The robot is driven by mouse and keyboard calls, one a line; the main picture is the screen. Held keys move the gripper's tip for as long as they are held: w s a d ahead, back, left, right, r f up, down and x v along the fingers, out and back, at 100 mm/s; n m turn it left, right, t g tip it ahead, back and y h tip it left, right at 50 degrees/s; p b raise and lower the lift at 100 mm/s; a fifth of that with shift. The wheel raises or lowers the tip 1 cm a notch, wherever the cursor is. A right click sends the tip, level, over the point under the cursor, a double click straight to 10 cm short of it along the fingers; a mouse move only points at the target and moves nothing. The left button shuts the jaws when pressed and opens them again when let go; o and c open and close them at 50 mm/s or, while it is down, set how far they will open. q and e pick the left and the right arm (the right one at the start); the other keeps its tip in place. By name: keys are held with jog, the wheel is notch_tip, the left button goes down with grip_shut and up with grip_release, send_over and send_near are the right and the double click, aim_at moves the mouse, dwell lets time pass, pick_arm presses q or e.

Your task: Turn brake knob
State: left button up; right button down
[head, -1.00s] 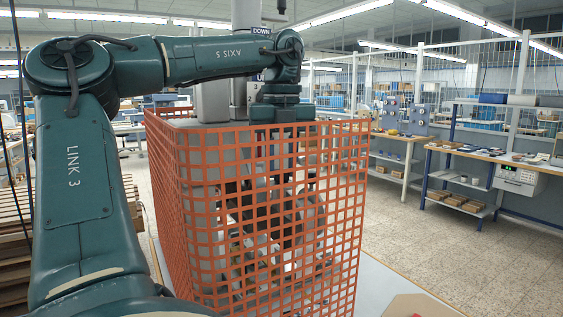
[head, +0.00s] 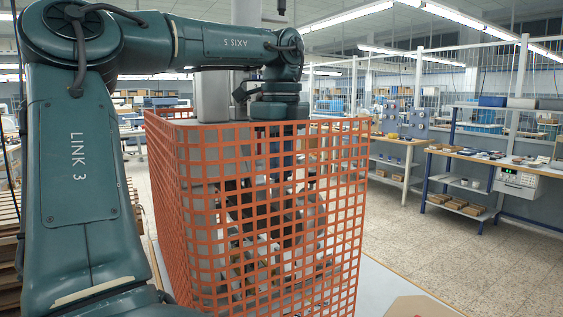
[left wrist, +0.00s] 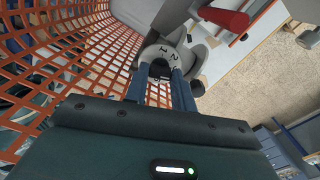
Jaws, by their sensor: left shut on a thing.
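In the left wrist view, a pale grey round knob or dial (left wrist: 172,52) carries dark numerals on its face. My left gripper (left wrist: 160,76) has its two blue fingers on either side of the knob's near part and is shut on it. The exact contact is partly hidden between the fingers. In the head view, my left arm reaches from the left over an orange mesh guard (head: 262,215), and its wrist hangs down behind the guard's top edge. The fingers and knob cannot be made out there. My right gripper is in neither view.
The mesh guard stands close along the left of my gripper in the left wrist view. A red handle (left wrist: 224,17) juts out beyond the knob. Grey machine parts (head: 214,95) rise inside the guard. Workbenches (head: 480,155) stand at right, with open floor before them.

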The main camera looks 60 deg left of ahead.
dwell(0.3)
pick_arm(q)
jog(key=o, duration=1)
notch_tip(320, 180, up, 13)
jog(key=shift+r+p, duration=0.1)
jog(key=shift+p, duration=0.55)
jog(key=shift+s, duration=0.1)
